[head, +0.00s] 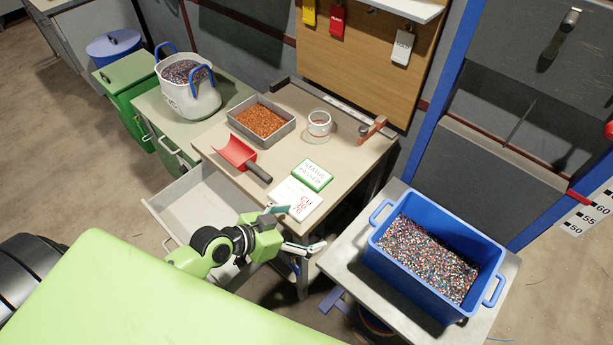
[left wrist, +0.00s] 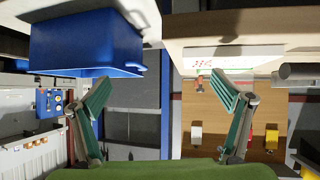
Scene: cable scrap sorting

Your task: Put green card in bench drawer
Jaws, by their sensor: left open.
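The green card (head: 312,175), with white face and lettering, lies flat on the workbench top (head: 345,160). A white card with red print (head: 296,200) lies just in front of it, near the bench's front edge. The bench drawer (head: 195,205) is pulled open at the bench's left front and its visible part looks empty. My left gripper (head: 304,228) is open and empty, at the bench's front edge close to the white card. In the left wrist view its two green-padded fingers (left wrist: 162,82) are spread wide. My right gripper is not in view.
A red scoop (head: 240,155), a tray of copper granules (head: 289,133), a clear jar (head: 319,123) and a red-handled tool (head: 372,129) stand on the bench. A blue bin of mixed granules (head: 384,243) is on the right table. A white bucket (head: 200,102) stands left.

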